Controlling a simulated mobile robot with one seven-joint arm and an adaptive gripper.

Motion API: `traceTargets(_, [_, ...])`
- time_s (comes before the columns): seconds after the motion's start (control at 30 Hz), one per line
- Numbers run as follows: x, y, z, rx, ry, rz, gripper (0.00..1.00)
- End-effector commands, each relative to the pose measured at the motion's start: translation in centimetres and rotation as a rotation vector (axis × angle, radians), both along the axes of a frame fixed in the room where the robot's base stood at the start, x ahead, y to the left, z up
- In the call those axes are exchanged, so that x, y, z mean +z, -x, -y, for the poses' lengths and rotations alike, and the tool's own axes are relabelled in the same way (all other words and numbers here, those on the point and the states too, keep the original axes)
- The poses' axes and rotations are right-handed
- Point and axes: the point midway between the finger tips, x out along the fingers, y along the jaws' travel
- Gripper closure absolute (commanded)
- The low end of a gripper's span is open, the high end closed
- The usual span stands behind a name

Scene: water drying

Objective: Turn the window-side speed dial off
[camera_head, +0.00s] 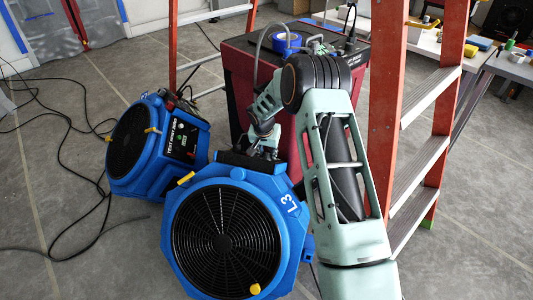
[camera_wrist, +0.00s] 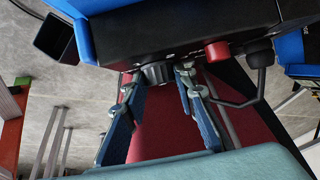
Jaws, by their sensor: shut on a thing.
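A black dial (camera_wrist: 155,73) sits on the black control panel (camera_wrist: 190,25) of a blue fan, in the wrist view. My gripper (camera_wrist: 160,76) has its two blue-grey fingers on either side of this dial and is shut on it. A red knob (camera_wrist: 217,51) is to the right of the dial. In the head view my gripper (camera_head: 264,144) reaches behind the top of the front blue fan marked L3 (camera_head: 295,211), so the dial is hidden there. The dial's pointer and markings are too small to read.
A second blue fan (camera_head: 157,177) stands at the left, its labelled panel facing me. A dark red cart (camera_head: 236,82) stands close behind my gripper. An orange ladder (camera_head: 390,110) is at the right. Black cables (camera_head: 95,190) lie on the left floor. A bent black cable (camera_wrist: 240,103) hangs beside the red knob.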

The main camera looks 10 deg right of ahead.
Motion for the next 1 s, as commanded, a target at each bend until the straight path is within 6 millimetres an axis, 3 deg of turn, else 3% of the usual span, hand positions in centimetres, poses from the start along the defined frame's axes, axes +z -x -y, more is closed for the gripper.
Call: traceTargets(1.0, [-0.45, 0.12, 1.21, 0.484, -0.397, 0.197, 0.99])
